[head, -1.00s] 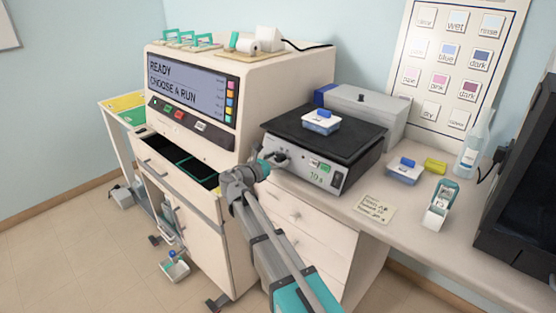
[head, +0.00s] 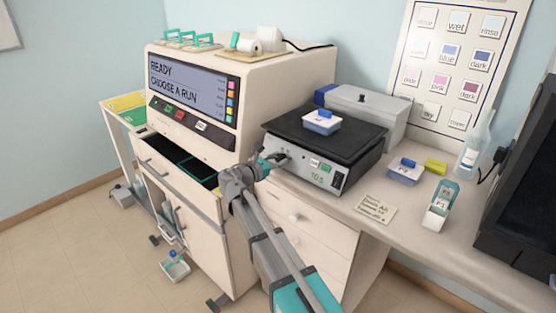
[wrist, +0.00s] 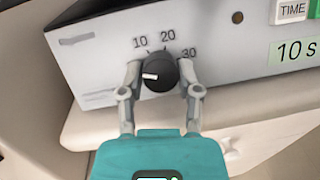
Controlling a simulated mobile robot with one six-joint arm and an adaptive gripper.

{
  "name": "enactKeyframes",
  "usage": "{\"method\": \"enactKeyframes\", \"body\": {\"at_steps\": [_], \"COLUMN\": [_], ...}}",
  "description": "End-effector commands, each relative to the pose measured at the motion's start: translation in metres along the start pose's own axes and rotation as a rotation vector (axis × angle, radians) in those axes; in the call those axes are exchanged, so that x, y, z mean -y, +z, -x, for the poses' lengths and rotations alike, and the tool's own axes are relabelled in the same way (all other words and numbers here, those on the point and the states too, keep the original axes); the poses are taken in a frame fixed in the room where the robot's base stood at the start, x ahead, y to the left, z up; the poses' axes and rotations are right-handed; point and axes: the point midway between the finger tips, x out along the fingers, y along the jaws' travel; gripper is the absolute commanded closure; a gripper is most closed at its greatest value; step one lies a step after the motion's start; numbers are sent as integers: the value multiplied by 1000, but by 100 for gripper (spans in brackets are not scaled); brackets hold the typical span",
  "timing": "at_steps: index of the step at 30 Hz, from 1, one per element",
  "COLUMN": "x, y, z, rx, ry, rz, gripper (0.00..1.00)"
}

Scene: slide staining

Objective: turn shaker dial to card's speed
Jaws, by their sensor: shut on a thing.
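The shaker (head: 330,150) stands on the bench with a black platform on top. Its black dial (wrist: 160,74) is on the front panel, with the marks 10, 20 and 30 around it. The dial's white pointer points left, below the 10 mark. My gripper (wrist: 162,78) is shut on the dial, one finger on each side. In the head view my gripper (head: 276,160) is at the left end of the shaker's front and mostly hides the dial. The card (head: 375,208) lies on the bench right of the shaker; its handwriting is too small to read.
A TIME button (wrist: 292,10) and a green "10 s" display (wrist: 294,50) are right of the dial. A blue-and-white box (head: 322,122) sits on the platform. The stainer (head: 235,95) stands close on the left, its drawer open. A wash bottle (head: 476,145) stands at the right.

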Motion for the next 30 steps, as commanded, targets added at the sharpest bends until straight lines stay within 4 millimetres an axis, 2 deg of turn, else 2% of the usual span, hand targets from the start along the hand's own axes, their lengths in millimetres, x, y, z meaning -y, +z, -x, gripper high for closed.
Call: {"method": "enactKeyframes", "body": {"at_steps": [21, 30], "x": [-5, -5], "y": [4, 4], "z": [-2, -2], "rx": [-20, -27], "ry": [-215, -276], "rz": [-529, -686], "gripper": [100, 100]}}
